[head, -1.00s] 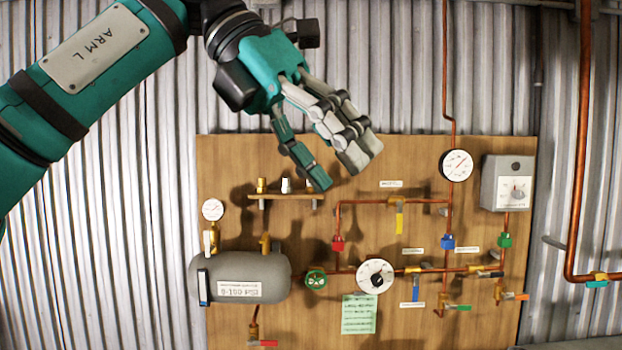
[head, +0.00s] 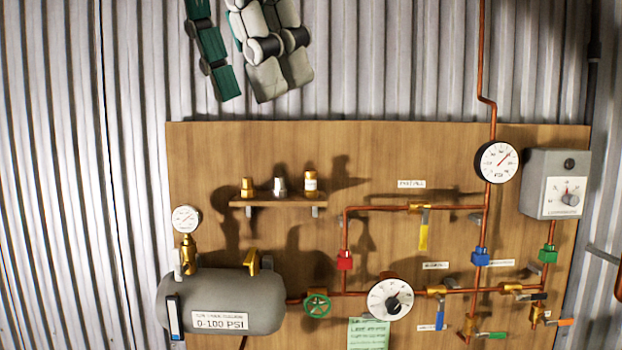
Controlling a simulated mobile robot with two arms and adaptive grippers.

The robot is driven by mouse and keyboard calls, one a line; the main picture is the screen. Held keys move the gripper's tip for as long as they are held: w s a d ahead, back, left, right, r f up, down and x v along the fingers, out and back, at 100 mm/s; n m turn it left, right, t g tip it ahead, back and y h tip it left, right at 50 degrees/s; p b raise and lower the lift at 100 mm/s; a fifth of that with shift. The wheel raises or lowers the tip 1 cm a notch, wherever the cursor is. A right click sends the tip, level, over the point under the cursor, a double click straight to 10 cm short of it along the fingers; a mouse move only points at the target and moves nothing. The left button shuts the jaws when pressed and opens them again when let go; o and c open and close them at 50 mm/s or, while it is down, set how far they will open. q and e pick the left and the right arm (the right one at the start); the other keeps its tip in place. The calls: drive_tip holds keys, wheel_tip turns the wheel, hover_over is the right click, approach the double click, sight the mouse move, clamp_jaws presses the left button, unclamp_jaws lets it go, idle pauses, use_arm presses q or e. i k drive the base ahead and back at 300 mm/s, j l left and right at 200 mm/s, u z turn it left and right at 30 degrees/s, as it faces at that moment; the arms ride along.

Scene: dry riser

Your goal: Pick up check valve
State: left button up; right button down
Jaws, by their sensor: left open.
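Three small fittings stand upright on a little wooden shelf (head: 240,203) on the board: a brass one (head: 247,187), a silver one (head: 280,187) and a brass one with a pale label (head: 310,184). Their markings are too small to read, so I cannot tell which is the check valve. My left gripper (head: 254,85) hangs at the top edge of the head view, fingers pointing down. It is open and empty, above the shelf in the picture and apart from the fittings. Its upper part is out of frame. My right gripper is not in view.
The wooden board (head: 420,155) carries a grey tank (head: 225,295), copper pipes with coloured valves, a round gauge (head: 497,162), a dial (head: 390,299) and a grey box (head: 555,183). The pipework lies right of the shelf. The board above the shelf is clear.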

sight(310, 192)
drive_tip(key=i, duration=1.3)
